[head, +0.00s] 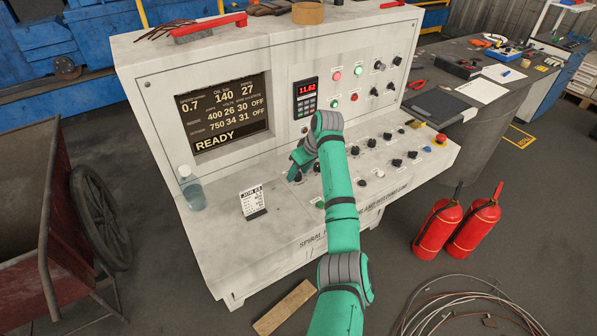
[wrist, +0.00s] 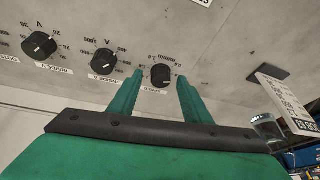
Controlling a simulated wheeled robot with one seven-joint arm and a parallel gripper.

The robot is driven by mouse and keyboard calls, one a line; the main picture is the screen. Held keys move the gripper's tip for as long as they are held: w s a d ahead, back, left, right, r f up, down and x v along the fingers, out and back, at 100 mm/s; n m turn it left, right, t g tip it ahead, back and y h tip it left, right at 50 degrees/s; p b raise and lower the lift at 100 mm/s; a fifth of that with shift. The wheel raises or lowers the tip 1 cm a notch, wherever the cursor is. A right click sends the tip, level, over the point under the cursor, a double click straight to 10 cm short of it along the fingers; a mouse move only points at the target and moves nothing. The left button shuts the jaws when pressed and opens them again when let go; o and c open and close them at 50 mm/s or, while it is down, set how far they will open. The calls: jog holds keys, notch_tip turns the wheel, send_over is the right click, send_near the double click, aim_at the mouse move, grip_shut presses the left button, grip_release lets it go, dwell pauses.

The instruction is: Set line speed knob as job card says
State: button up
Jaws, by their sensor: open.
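The line speed knob (wrist: 161,75) is a black dial with a white mark, its "SPEED" label upside down in the wrist view. My gripper (wrist: 160,79) is open, with one green finger on each side of the knob in the picture. A gap shows on both sides; I cannot tell how deep the fingers reach. In the head view my gripper (head: 296,174) is over the console's sloped panel, and my arm hides part of it. The job card (head: 253,202) stands left of it, its small text unreadable; it also shows in the wrist view (wrist: 285,100). The screen (head: 228,114) reads 0.7 for speed and READY.
Similar knobs, A (wrist: 104,61) and V (wrist: 39,45), sit left of the speed knob in the wrist view. A clear bottle (head: 191,189) stands at the panel's left end. Red extinguishers (head: 439,226) and coiled cable (head: 465,308) are on the floor at right.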

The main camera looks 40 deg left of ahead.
jog(key=shift+w, duration=0.15)
jog(key=c, duration=1)
jog(key=shift+w+d, duration=0.1)
jog(key=shift+d, duration=0.15)
jog(key=shift+c, duration=0.2)
jog(key=shift+s+a, duration=0.25)
jog(key=shift+s, duration=0.05)
jog(key=shift+m, duration=0.3)
